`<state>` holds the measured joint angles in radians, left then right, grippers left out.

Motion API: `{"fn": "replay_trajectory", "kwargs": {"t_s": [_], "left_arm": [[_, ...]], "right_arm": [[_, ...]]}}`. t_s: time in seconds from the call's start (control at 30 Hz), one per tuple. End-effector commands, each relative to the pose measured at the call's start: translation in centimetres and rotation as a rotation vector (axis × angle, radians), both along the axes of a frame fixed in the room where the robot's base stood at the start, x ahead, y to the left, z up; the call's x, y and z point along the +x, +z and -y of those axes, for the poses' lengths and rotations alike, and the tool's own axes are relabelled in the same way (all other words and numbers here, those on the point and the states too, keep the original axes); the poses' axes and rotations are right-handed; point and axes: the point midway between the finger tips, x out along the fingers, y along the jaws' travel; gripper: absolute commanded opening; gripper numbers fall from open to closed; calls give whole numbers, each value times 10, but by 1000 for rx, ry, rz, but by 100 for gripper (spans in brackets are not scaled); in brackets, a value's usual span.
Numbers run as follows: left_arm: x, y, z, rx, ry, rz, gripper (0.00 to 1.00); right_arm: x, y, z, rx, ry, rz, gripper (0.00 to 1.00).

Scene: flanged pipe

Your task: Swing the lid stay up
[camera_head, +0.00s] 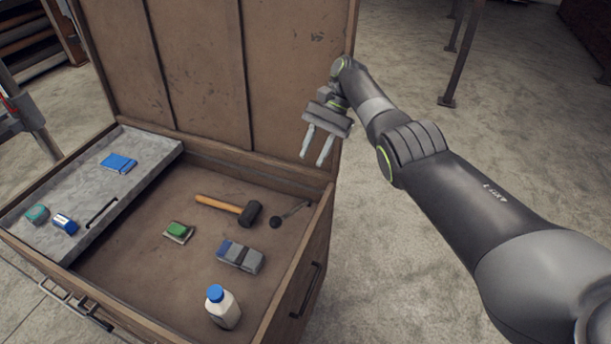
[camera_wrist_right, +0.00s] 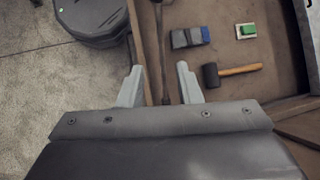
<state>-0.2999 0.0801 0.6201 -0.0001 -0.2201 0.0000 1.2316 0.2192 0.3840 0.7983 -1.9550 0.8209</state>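The wooden chest (camera_head: 322,214) stands with its lid (camera_head: 205,75) raised at the back. A thin dark lid stay (camera_head: 293,211) with a round black knob lies low at the chest's right side, by the wall. In the right wrist view, a dark upright rod (camera_wrist_right: 162,45) that looks like the stay shows between the fingers. My right gripper (camera_head: 313,160) is open and empty, pointing down above the chest's back right corner, in front of the lid. In the right wrist view its two fingers (camera_wrist_right: 158,70) are spread apart. My left gripper is not in view.
In the chest lie a mallet (camera_head: 226,204), a grey-blue block (camera_head: 240,257), a green-topped pad (camera_head: 178,231) and a white bottle (camera_head: 223,311). A grey tray (camera_head: 125,185) at left holds small blue and teal items.

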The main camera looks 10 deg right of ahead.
Motion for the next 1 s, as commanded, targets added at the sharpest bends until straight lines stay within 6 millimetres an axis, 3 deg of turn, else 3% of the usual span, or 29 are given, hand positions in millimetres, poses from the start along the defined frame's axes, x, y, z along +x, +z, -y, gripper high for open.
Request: {"fn": "replay_trajectory", "kwargs": {"t_s": [0.5, 0.63, 0.77, 1.0], "left_arm": [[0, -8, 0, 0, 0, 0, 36], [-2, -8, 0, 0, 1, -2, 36], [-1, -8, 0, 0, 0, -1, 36], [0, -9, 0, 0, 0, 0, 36]], "right_arm": [[6, 13, 8, 1, 0, 1, 31], [5, 5, 9, -2, -3, 1, 16], [1, -41, 17, -20, -21, 21, 0], [-30, -190, 47, -101, -58, 116, 0]]}}
